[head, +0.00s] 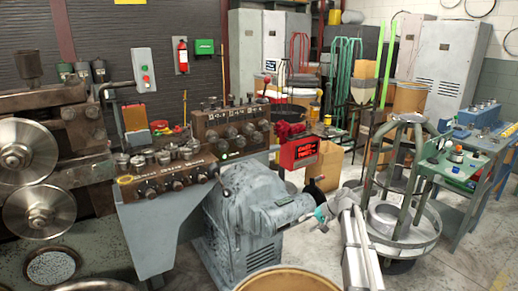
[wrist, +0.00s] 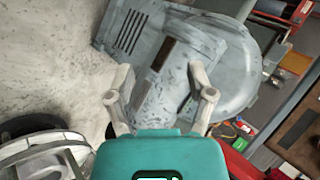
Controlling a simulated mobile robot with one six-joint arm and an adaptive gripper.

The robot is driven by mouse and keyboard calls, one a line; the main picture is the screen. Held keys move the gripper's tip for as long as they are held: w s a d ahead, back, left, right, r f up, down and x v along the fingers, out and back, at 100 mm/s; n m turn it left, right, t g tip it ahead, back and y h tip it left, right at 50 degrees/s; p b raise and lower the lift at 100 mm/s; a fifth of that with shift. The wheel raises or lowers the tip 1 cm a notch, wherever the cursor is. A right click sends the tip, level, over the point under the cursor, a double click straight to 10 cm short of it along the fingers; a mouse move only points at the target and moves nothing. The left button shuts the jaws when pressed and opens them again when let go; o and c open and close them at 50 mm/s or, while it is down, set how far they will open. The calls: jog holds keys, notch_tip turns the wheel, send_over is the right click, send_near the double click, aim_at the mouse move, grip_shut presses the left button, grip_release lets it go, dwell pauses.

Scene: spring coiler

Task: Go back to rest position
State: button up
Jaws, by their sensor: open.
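My gripper (head: 308,222) is in the middle of the head view, with its teal body beside the right end of the grey machine housing (head: 252,208). In the wrist view my gripper (wrist: 160,80) has its two grey fingers spread apart, with nothing held between them. The grey housing (wrist: 185,65) fills the space beyond the fingers, with its vent slots at the upper left. I cannot tell whether the fingertips touch the housing.
A round metal wire stand (head: 400,225) is to the right, near my arm. A barrel top (head: 287,280) is at the front. Control panels (head: 170,180) stand left. Bare floor shows at the right front.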

jog(key=s+a+f+n+g+h, duration=0.1)
jog(key=s+a+f+h, duration=0.15)
jog(key=s, duration=0.65)
jog(key=s+a+f+n+g+h, duration=0.1)
jog(key=s+a+h, duration=0.15)
jog(key=s, duration=0.65)
jog(key=s+a+f+n+g+h, duration=0.1)
jog(key=s+f+h, duration=0.15)
jog(key=s, duration=0.65)
notch_tip(320, 180, up, 17)
jog(key=p, duration=1.6)
jog(key=shift+a+r, duration=0.15)
